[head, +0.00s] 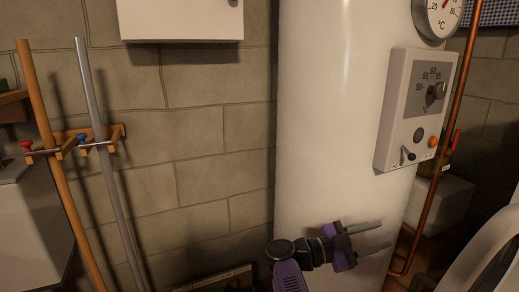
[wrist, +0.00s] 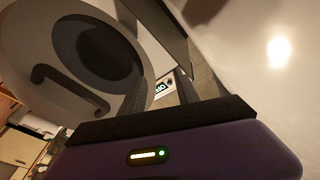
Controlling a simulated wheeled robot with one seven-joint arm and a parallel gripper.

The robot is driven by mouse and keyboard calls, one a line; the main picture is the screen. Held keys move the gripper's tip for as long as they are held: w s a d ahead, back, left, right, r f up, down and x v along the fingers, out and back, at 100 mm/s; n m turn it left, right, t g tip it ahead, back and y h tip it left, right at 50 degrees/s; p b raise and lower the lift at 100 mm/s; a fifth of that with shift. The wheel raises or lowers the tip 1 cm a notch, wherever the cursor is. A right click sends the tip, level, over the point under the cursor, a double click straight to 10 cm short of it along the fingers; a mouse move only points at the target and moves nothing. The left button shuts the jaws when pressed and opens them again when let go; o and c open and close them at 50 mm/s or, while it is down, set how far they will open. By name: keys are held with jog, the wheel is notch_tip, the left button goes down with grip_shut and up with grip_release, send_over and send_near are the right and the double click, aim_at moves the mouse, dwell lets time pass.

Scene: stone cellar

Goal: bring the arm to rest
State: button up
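My gripper (head: 372,240) is in the lower middle of the head view, in front of the lower part of the white cylindrical tank (head: 325,120). Its two grey fingers are apart, point to the right, and have nothing between them. The purple arm comes up from the bottom edge. In the wrist view the two dark fingers (wrist: 182,70) stand apart, with a pale curved surface close by on the right. I cannot tell whether the gripper touches the tank.
A control box (head: 415,110) with a dial, buttons and small lever is on the tank, below a round gauge (head: 437,14). A copper pipe (head: 452,110) runs down at right.

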jog(key=s+a+f+n+t+y, duration=0.35)
jog(key=s+n+y, duration=0.4)
jog(key=s, duration=0.95)
jog(key=s+a+f+n+t+y, duration=0.25)
jog(key=s+n+t+y, duration=0.45)
jog(key=s, duration=1)
jog(key=s+a+f+n+t+y, duration=0.2)
jog(key=s+a+n+y, duration=0.45)
jog(key=s, duration=0.95)
notch_tip(320, 180, up, 24)
jog(key=d+n+h+p, duration=0.1)
jog(key=d+p, duration=0.1)
jog(key=p, duration=2.2)
jog(key=shift+s+d+f+h, duration=0.2)
jog(key=shift+s+d+h, duration=0.1)
jog(key=shift+s, duration=0.05)
jog(key=shift+g, duration=0.25)
